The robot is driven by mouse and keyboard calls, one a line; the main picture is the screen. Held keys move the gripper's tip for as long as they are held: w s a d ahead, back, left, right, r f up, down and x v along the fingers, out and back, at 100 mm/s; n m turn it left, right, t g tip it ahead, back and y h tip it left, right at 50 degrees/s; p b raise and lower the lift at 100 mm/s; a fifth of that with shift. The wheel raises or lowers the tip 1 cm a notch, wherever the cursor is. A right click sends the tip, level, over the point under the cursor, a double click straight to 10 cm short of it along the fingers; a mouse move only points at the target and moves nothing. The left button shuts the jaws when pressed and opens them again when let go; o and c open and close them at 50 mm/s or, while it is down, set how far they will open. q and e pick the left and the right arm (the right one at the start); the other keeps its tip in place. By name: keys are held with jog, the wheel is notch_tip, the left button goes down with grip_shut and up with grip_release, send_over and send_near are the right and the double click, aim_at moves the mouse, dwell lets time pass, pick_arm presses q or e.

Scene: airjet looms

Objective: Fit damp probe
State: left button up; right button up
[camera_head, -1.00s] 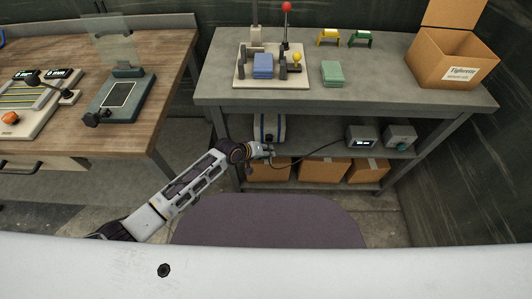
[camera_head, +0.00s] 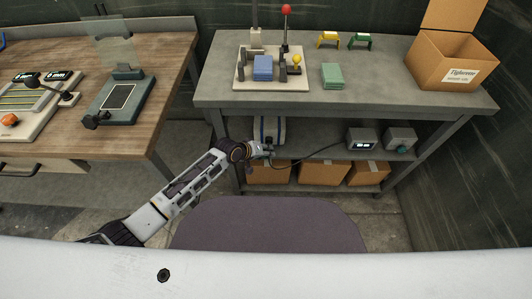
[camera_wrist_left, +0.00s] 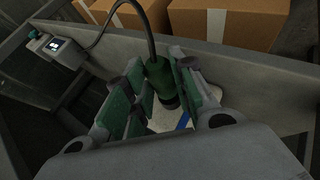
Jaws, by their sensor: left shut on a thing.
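My left gripper (camera_head: 267,150) reaches to the front of the lower shelf of the grey bench. In the left wrist view its green-padded fingers (camera_wrist_left: 162,92) are shut on the damp probe (camera_wrist_left: 159,74), a dark green cylinder with a black cable at its upper end. Beyond the probe's dark lower end lies a white surface with a blue stripe (camera_wrist_left: 183,120); I cannot tell whether they touch. The striped white package (camera_head: 270,128) stands on the lower shelf behind the gripper. The cable runs to a grey meter (camera_head: 362,139) with a lit display. My right gripper is not in view.
A grey box with a teal knob (camera_head: 400,139) stands beside the meter. Cardboard boxes (camera_head: 323,172) sit below the shelf. The grey bench top (camera_head: 215,88) overhangs the shelf and carries a lever fixture (camera_head: 245,80) and an open carton (camera_head: 455,65). A wooden table (camera_head: 165,70) is at left.

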pick_arm(q)
jog(key=shift+w, duration=0.6)
dwell(0.3)
jog(key=o, duration=1.1)
jog(key=shift+v, duration=6)
jog(key=shift+r, duration=0.1)
notch_tip(320, 180, up, 9)
jog(key=p, duration=0.8)
jog(key=shift+p, duration=0.4)
jog(key=shift+r+p, duration=0.35)
jog(key=shift+p, duration=0.1)
